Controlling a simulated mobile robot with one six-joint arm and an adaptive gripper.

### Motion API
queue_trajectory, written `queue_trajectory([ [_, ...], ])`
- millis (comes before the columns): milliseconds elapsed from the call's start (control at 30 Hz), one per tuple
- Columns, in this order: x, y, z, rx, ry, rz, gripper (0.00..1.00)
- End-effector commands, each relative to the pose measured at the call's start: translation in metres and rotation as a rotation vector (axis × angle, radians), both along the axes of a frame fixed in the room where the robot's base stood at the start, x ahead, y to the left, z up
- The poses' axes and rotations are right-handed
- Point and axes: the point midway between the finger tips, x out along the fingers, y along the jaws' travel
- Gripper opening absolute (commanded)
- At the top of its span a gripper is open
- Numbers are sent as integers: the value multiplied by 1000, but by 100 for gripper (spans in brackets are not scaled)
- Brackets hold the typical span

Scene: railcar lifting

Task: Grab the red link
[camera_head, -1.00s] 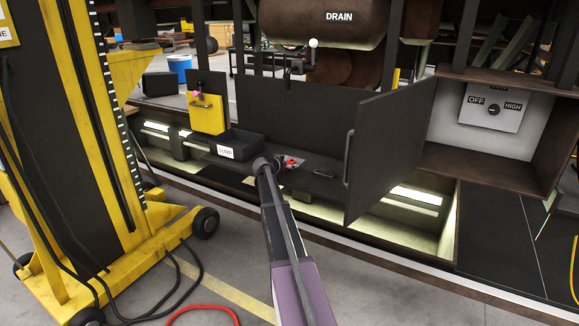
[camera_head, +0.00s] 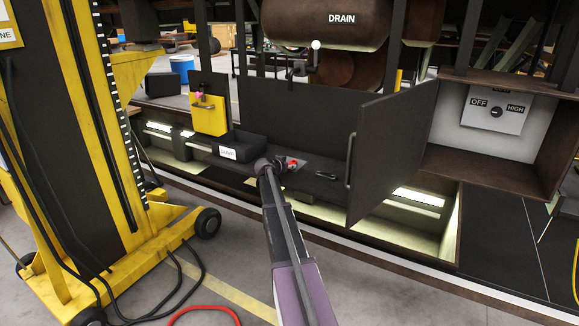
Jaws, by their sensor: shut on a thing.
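The red link (camera_head: 292,164) is a small red piece above the dark shelf of the open cabinet, just right of my arm's wrist. My gripper (camera_head: 284,168) is at the red link and shut on it. My wrist and the small size in this view hide most of the fingers. I cannot tell whether the link still touches the shelf.
A black labelled bin (camera_head: 237,147) and a yellow box (camera_head: 208,114) stand left of my gripper. A dark tool (camera_head: 326,175) lies to the right. The open cabinet door (camera_head: 388,155) stands at right. A yellow lifting jack (camera_head: 90,170) fills the left.

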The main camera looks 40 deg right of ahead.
Motion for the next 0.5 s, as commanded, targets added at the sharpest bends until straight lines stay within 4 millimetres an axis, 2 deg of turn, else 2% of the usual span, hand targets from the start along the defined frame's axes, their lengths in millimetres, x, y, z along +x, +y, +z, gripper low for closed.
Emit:
queue_trajectory([
  [500,-1,2,47,-1,0,0,0],
])
